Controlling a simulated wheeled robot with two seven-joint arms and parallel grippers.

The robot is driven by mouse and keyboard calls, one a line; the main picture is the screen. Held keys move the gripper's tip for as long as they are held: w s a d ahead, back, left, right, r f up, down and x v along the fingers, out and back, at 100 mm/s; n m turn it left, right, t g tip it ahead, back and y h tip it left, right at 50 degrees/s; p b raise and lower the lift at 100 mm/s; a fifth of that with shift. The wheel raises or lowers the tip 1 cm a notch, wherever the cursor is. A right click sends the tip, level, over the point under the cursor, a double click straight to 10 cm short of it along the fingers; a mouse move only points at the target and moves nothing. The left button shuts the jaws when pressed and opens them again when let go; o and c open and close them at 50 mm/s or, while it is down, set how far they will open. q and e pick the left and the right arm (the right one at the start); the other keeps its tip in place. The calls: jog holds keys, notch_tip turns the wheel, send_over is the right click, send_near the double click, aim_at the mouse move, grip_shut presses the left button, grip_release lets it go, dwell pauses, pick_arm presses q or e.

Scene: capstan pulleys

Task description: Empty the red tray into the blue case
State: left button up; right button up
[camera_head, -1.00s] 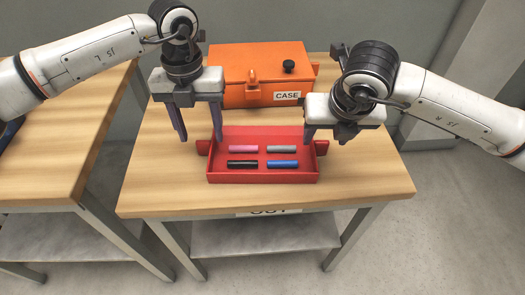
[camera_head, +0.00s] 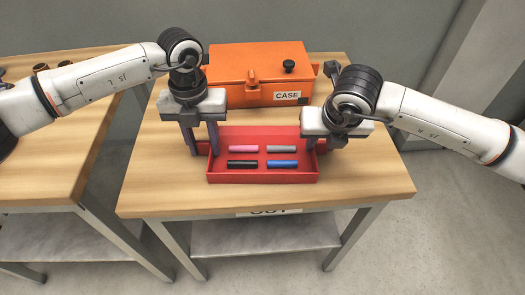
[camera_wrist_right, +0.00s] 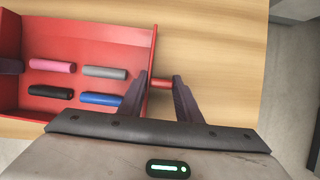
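The red tray (camera_head: 262,178) sits on the table with a pink (camera_head: 244,149), a grey (camera_head: 283,149), a black (camera_head: 242,163) and a blue (camera_head: 282,163) cylinder lying in it. My left gripper (camera_head: 202,151) is at the tray's left end, its fingers apart around the handle side. My right gripper (camera_head: 321,146) is at the right end. In the right wrist view its open fingers (camera_wrist_right: 161,90) stand on either side of the red right handle (camera_wrist_right: 162,83), with gaps showing. The case labelled CASE (camera_head: 256,68) is orange, not blue, and its lid is down.
The case stands behind the tray, with a black knob (camera_head: 289,66) on its lid. The wooden table (camera_head: 370,185) is clear in front and to the right. A second table (camera_head: 40,185) stands at the left, with small dark round things at its back.

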pick_arm(q)
jog(key=shift+r, duration=0.15)
jog(key=shift+c, duration=0.2)
pick_arm(e)
jog(key=shift+r, duration=0.2)
jog(key=shift+c, duration=0.2)
